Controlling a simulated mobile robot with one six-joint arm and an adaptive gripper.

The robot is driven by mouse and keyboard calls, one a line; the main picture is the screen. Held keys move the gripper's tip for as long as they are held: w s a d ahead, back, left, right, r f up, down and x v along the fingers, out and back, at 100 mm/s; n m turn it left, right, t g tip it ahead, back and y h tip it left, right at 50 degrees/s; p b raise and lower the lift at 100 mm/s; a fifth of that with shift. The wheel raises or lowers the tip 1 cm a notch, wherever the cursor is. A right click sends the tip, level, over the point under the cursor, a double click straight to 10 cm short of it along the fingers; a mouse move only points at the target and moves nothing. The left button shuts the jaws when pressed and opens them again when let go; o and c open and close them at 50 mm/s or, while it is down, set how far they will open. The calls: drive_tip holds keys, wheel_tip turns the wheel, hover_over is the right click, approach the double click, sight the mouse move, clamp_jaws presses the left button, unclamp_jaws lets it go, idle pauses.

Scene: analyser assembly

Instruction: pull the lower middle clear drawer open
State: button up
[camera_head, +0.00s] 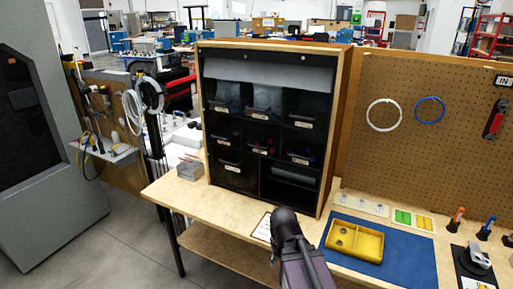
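A dark cabinet with a wooden frame (343,110) stands at the back of the bench and holds small clear, dark-looking drawers with pale labels. The lower middle drawer (259,142) is in the second row, below the upper middle drawer (262,101) and between the lower left drawer (223,130) and the lower right drawer (301,152). Its front looks about level with its neighbours, and small reddish contents show dimly. My dark arm rises at the bottom centre, in front of the bench and apart from the cabinet. My gripper is not visible.
A yellow tray (367,254) lies on a blue mat (400,273) right of my arm. A clear box stack (189,168) stands left of the cabinet. A pegboard (420,150) rises at right. The bench strip before the cabinet (225,207) is mostly clear.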

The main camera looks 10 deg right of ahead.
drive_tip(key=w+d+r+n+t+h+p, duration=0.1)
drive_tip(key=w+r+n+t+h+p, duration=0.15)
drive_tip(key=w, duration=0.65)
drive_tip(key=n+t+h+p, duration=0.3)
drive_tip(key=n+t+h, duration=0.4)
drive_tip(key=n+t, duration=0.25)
approach(255, 146)
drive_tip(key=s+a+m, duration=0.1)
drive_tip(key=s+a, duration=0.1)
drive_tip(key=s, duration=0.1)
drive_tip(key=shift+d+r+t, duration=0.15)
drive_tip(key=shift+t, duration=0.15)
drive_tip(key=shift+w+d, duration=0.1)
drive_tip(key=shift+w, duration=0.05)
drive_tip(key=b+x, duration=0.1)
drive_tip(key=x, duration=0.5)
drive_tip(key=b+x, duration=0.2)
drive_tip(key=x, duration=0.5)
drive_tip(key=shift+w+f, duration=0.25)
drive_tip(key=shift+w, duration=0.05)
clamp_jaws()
